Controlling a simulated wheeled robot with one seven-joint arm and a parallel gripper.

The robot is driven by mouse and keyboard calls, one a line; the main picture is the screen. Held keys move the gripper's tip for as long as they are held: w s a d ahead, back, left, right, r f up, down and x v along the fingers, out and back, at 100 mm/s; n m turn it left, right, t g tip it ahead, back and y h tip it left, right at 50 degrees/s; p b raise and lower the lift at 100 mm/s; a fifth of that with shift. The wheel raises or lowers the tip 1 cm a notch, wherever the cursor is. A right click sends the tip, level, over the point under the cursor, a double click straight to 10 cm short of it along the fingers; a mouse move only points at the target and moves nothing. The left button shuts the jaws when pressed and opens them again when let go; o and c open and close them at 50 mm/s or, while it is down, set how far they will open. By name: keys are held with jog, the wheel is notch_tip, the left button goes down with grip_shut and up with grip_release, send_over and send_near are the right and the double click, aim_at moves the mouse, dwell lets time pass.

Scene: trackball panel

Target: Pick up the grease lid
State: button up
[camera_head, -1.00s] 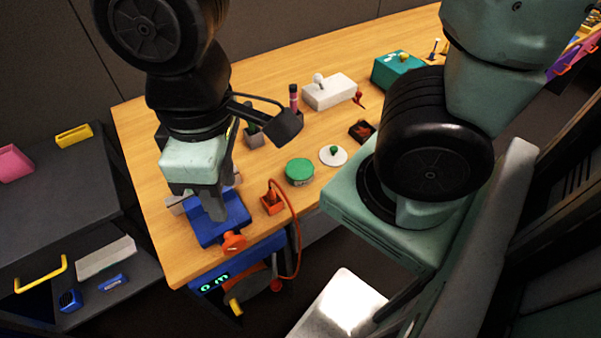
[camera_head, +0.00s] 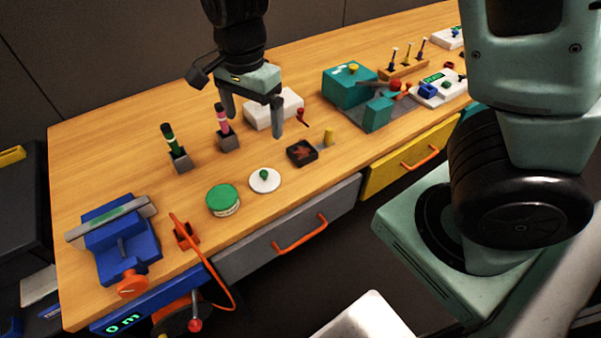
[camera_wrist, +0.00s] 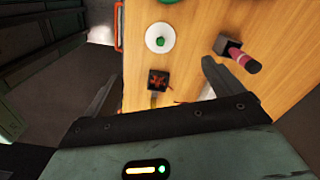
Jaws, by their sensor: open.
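The grease lid, a white disc with a green knob (camera_head: 264,181), lies flat on the wooden table, near its front edge. It also shows in the wrist view (camera_wrist: 160,38), ahead of the fingertips and between their lines. A round tin with a green top (camera_head: 223,200) stands just left of it, apart. My gripper (camera_head: 252,127) is open and empty, pointing down above the table, farther back than the lid in the head view. Its two fingers also show spread in the wrist view (camera_wrist: 162,64).
A dark box with a red star shape (camera_head: 302,152) lies right of the lid. Pink (camera_head: 222,125) and green (camera_head: 172,140) markers stand in grey holders behind. A blue vise (camera_head: 115,240) and an orange holder with cable (camera_head: 186,234) are at left. Drawers (camera_head: 290,235) line the front.

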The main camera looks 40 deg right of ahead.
aim_at(263, 172)
jog(key=f, duration=1.1)
jog(key=f+b, duration=0.1)
jog(key=f, duration=0.5)
jog(key=shift+w+d+f, duration=0.1)
jog(key=shift+d+f, duration=0.1)
jog(key=shift+d, duration=0.1)
jog(key=c, duration=1)
